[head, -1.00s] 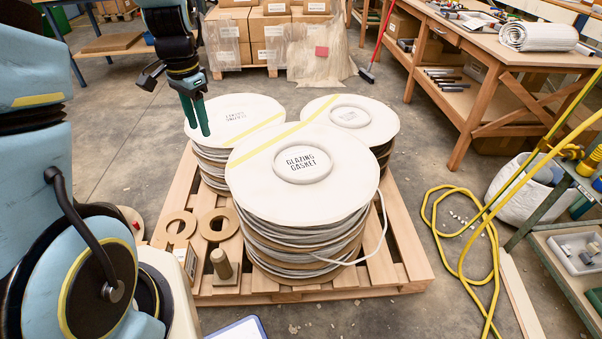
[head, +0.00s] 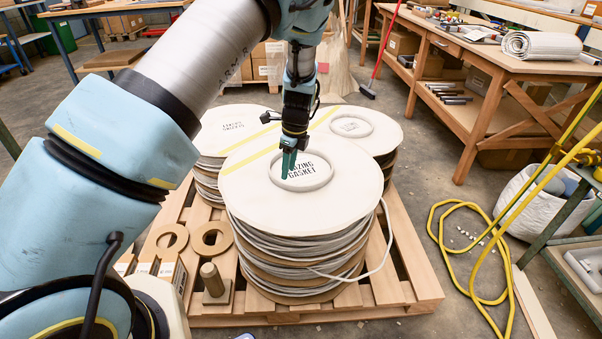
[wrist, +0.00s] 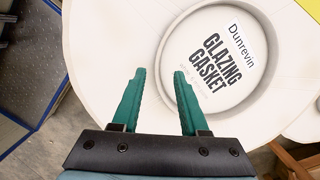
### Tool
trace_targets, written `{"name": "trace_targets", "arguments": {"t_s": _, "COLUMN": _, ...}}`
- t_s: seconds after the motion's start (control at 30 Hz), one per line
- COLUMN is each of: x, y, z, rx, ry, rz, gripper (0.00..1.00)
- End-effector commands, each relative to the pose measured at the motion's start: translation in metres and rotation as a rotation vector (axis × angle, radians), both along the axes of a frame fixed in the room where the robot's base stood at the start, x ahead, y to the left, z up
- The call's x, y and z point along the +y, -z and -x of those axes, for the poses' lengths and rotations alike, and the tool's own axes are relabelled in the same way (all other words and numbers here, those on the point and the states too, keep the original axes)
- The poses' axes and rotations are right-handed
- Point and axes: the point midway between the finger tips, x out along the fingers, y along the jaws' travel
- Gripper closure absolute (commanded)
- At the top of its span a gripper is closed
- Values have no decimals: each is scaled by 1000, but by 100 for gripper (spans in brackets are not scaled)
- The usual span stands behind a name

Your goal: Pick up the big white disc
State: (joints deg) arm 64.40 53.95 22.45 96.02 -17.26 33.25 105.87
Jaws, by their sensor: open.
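The big white disc (head: 255,190) is the round top of the front reel, with a raised ring (head: 327,172) around the label "GLAZING GASKET". It lies flat over wound grey cord (head: 290,245) and also fills much of the wrist view (wrist: 112,35). My gripper (head: 288,166) points down over the disc, by the left part of the ring. In the wrist view its two green fingers (wrist: 157,78) are apart with nothing between them. The ring (wrist: 245,98) and label lie just beyond and right of the fingertips. I cannot tell whether the fingertips touch the disc.
The reel stands on a wooden pallet (head: 405,285) with two smaller white-topped reels (head: 215,140) (head: 385,135) behind. Cardboard rings (head: 210,240) and a wooden peg (head: 212,280) lie front left.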

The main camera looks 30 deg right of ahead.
Motion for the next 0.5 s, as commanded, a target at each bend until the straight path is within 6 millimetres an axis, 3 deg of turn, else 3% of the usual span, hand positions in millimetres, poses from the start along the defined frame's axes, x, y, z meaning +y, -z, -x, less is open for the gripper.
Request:
{"name": "trace_targets", "arguments": {"t_s": 0.33, "x": 4, "y": 42, "z": 1, "rx": 0, "ry": -2, "rz": -2, "gripper": 56}}
{"name": "trace_targets", "arguments": {"t_s": 0.5, "x": 5, "y": 53, "z": -1, "rx": 0, "ry": -2, "rz": 0, "gripper": 56}}
